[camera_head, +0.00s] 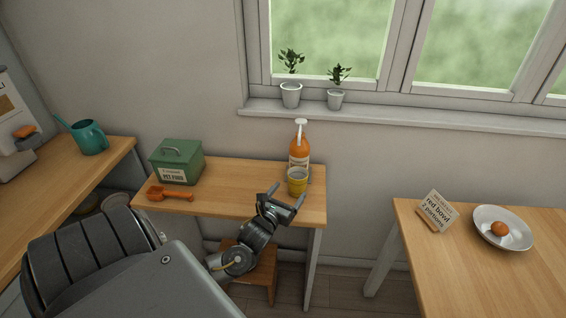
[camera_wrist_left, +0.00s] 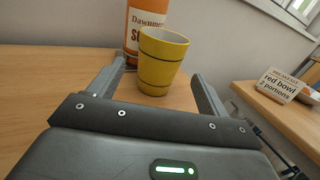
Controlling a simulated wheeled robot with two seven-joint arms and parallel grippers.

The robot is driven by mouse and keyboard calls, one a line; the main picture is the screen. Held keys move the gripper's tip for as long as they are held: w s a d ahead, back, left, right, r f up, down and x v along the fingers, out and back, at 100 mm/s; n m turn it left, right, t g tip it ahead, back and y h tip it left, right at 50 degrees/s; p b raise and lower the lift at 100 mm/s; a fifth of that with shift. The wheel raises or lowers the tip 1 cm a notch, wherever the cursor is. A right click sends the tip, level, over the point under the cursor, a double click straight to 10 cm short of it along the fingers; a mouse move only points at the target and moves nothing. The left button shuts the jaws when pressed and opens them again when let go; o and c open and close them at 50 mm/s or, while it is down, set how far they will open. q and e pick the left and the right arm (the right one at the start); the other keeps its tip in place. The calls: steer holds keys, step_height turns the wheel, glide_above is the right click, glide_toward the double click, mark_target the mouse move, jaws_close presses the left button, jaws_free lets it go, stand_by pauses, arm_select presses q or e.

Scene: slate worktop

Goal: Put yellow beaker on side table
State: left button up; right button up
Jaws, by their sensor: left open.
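The yellow beaker (camera_head: 297,181) stands upright on the small wooden table (camera_head: 232,200) under the window, just in front of an orange soap bottle. In the left wrist view the beaker (camera_wrist_left: 161,62) has dark bands and is between and just beyond the two fingers. My left gripper (camera_head: 286,193) is open at the table's front right, its fingers spread toward the beaker. The fingers of the gripper (camera_wrist_left: 157,82) do not appear to touch the beaker. My right gripper is not in view.
The orange soap bottle (camera_head: 299,150) stands right behind the beaker. A green pet food box (camera_head: 176,162) and an orange scoop (camera_head: 168,194) are on the same table's left.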

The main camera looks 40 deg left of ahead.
arm_select(q)
steer(key=shift+v, duration=1.7)
steer(key=shift+d+f, duration=0.1)
